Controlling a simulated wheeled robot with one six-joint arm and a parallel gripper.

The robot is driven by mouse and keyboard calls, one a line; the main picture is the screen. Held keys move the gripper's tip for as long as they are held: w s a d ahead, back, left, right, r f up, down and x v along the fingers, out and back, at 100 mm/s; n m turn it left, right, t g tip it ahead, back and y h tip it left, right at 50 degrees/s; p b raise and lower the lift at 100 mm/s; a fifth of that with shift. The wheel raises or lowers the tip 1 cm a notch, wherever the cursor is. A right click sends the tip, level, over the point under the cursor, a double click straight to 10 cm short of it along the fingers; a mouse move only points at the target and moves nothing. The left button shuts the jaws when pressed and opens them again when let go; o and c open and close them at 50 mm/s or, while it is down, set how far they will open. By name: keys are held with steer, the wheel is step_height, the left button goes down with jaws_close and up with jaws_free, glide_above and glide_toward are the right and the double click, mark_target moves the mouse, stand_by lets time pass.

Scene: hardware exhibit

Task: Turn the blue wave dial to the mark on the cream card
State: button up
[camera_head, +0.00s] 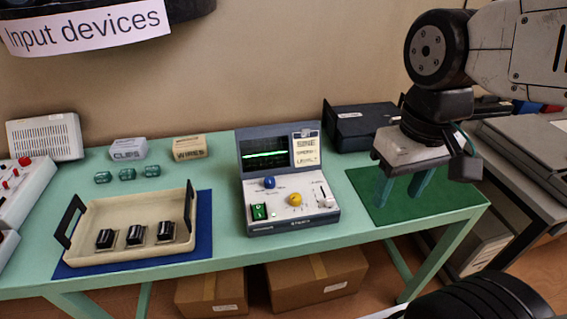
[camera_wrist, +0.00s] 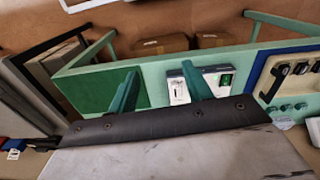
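The grey and white console (camera_head: 262,221) stands on the mint table in the head view. Its blue dial (camera_head: 269,183) sits on the sloped panel just below the screen; its pointer is too small to read. The cream card (camera_head: 306,150) is at the right of the screen and carries printed lines that seem to read SINE, SPEED and LEVEL; their marks are too small to read surely. My gripper (camera_head: 398,200) is open and empty, above the green mat right of the console, apart from the dial. In the wrist view, a finger hides part of the console (camera_wrist: 209,74), and the blue dial does not show.
The console also has a yellow knob (camera_head: 295,200), a green switch (camera_head: 259,211) and a white slider (camera_head: 325,197). A dark box (camera_head: 360,125) stands behind the green mat (camera_head: 440,208). A cream tray (camera_head: 92,252) with black parts lies left. The mat is clear.

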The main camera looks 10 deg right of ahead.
steer(key=w+a+f+g, duration=0.1)
steer(key=w+a+f, duration=0.1)
steer(key=w, duration=0.3)
steer(key=w+a+f+g, duration=0.1)
steer(key=w+a+f, duration=0.15)
steer(key=w, duration=0.25)
steer(key=m+t, duration=0.2)
steer(key=m, duration=0.5)
glide_above(270, 179)
steer(key=f, duration=0.8)
steer(key=shift+s+d, duration=0.25)
steer(key=shift+s, duration=0.15)
steer(key=shift+w+a+r+y, duration=0.1)
steer(key=shift+w+r+y, duration=0.1)
steer(key=shift+y, duration=0.1)
steer(key=shift+f+m, duration=0.2)
steer(key=shift+m, duration=0.2)
step_height(270, 179, down, 8)
steer(key=shift+w+a+r, duration=0.15)
steer(key=shift+r, duration=0.1)
steer(key=c, duration=1)
